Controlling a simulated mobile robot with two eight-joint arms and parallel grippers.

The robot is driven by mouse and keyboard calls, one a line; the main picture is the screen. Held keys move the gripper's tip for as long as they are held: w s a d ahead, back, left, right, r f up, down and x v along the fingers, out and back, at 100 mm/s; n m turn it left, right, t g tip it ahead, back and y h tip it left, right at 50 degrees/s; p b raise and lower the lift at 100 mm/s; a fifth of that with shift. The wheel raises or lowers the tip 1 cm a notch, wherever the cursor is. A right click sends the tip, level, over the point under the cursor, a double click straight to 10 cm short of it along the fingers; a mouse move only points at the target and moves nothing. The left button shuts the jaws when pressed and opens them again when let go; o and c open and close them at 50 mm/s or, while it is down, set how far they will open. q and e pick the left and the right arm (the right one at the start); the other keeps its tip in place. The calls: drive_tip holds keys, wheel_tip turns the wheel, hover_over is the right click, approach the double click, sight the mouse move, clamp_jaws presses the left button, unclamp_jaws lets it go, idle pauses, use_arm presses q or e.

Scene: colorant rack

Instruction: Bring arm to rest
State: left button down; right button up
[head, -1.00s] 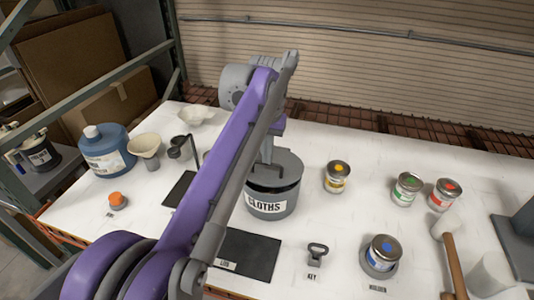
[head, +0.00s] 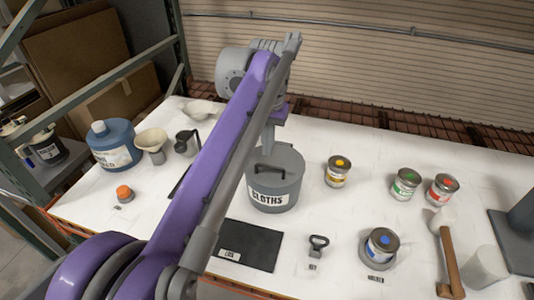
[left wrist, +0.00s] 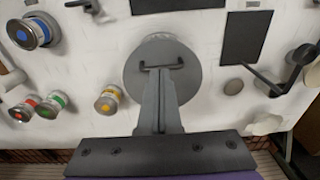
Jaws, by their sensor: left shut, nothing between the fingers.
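My left arm reaches across the head view from the lower left. Its gripper (head: 268,142) points down above the grey can labelled CLOTHS (head: 274,196). In the left wrist view the two fingers (left wrist: 159,85) are together with nothing between them. They point toward the dark bar handle (left wrist: 162,66) of the round grey lid (left wrist: 188,82). The lid sits on the can, and its handle also shows in the head view (head: 268,176). The exact gap between fingertips and handle is hard to judge. My right gripper is in neither current view.
Paint tins with yellow (head: 338,172), green (head: 405,186), red (head: 442,190) and blue (head: 381,246) marks stand to the right. A mallet (head: 447,250) lies beyond. A dark mat (head: 249,243) lies in front.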

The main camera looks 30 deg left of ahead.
use_arm(q)
wheel_tip(320, 180, up, 7)
drive_tip(key=s, duration=0.1)
drive_tip(key=s+d+f+m+t, duration=0.1)
drive_tip(key=s+d+f+t, duration=0.1)
drive_tip(key=s+f, duration=0.3)
drive_tip(key=s+d+f+t, duration=0.1)
drive_tip(key=s+d+f, duration=0.3)
drive_tip(key=f, duration=0.9)
drive_tip(key=s+d+f+m+t, duration=0.1)
drive_tip(key=s+d+f+t, duration=0.1)
drive_tip(key=s+f, duration=0.4)
drive_tip(key=shift+s+d+f+m+t, duration=0.1)
drive_tip(key=shift+d+f, duration=0.15)
drive_tip(key=shift+f, duration=0.3)
drive_tip(key=shift+d+f+m+t, duration=0.1)
drive_tip(key=shift+d+f, duration=0.1)
drive_tip(key=shift+f, duration=0.35)
drive_tip(key=shift+s+d+f+m+t, duration=0.1)
drive_tip(key=shift+d+f, duration=0.15)
drive_tip(key=shift+f, duration=0.3)
